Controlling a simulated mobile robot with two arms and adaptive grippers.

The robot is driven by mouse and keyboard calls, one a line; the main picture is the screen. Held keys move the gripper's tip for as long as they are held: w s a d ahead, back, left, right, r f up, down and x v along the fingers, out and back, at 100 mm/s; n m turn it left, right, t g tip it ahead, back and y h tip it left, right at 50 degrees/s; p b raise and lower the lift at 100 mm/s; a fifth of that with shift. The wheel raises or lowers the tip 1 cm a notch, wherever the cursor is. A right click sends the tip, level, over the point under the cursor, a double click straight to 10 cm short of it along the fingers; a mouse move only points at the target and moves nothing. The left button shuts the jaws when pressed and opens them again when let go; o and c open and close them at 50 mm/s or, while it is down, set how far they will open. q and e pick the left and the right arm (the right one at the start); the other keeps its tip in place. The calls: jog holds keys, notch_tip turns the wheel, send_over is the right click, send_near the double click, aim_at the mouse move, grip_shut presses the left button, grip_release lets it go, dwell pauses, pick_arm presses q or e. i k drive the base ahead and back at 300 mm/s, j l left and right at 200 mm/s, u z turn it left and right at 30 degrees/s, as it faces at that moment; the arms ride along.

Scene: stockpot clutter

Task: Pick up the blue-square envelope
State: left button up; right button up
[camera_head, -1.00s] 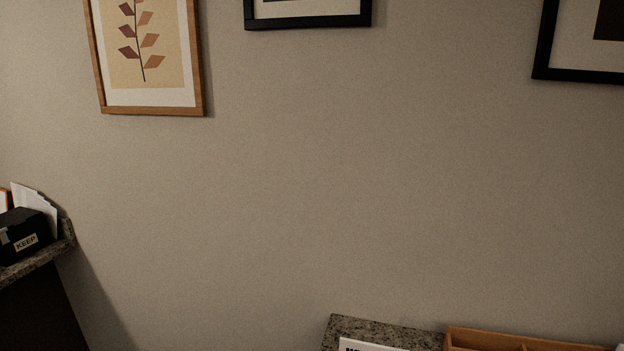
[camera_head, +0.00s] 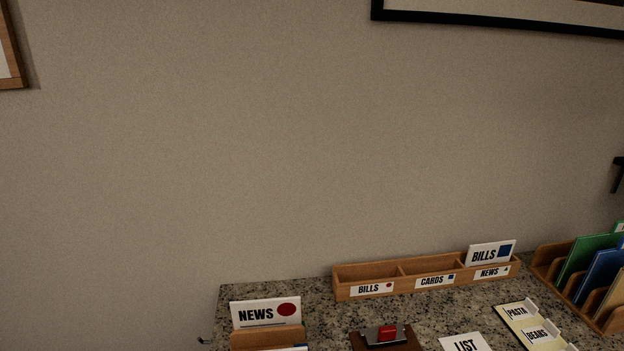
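A white envelope marked BILLS with a blue square (camera_head: 490,253) stands in the right compartment of a long wooden tray (camera_head: 346,292) on the granite counter. That compartment's front label reads NEWS. The tray's left label reads BILLS with a red dot, and its middle label reads CARDS with a small dark blue mark. The left and middle compartments look empty. Another white envelope, marked NEWS with a red oval (camera_head: 265,313), stands in a wooden holder at the counter's left end. Neither of my grippers is in view.
The granite counter (camera_head: 310,290) runs along the wall. A dark stand with a red piece (camera_head: 387,333), a LIST sheet (camera_head: 465,343) and a PASTA and BEANS card (camera_head: 530,325) lie in front. A wooden rack (camera_head: 552,271) holds colored folders at right.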

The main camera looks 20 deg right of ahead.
aim_at(482, 255)
jog(key=z, duration=1.85)
